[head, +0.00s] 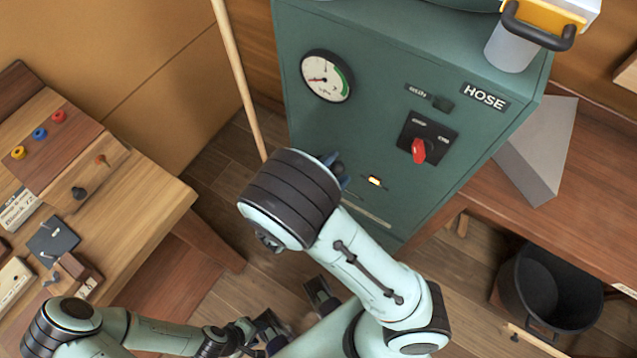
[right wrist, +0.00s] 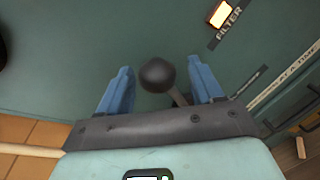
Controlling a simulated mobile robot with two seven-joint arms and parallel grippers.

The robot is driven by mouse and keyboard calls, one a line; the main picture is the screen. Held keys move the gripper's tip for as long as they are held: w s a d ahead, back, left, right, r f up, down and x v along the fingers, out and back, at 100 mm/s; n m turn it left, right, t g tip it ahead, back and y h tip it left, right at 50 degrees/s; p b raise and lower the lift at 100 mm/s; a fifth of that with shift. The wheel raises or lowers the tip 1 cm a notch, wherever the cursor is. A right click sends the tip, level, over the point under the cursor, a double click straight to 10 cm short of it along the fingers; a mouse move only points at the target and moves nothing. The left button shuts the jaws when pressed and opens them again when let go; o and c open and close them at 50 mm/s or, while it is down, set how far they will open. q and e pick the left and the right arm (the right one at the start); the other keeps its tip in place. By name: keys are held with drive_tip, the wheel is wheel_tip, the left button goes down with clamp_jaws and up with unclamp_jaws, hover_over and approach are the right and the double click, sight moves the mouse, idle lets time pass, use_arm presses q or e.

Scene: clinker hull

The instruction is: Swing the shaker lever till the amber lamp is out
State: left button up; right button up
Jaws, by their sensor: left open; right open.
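The shaker lever, with a round black knob (right wrist: 157,76), stands out from the green cabinet (head: 375,75). My right gripper (right wrist: 159,64) is open, with one blue finger on each side of the knob. The fingers look apart from the knob. In the head view my right wrist hides most of the lever. The amber lamp (right wrist: 220,14) is lit, beside a FILTER label, and also glows in the head view (head: 375,181). My left gripper (head: 258,333) is open and empty at the bottom of the head view, far from the cabinet.
The cabinet also has a gauge (head: 327,76), a red rotary switch (head: 419,150) and a HOSE label (head: 485,97). A pole (head: 238,75) leans left of it. A wooden bench (head: 150,190) stands left, and a black bucket (head: 550,290) is at lower right.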

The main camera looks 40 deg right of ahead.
drive_tip(key=v, duration=1.2)
drive_tip(key=shift+a, duration=0.2)
drive_tip(key=shift+s, duration=0.1)
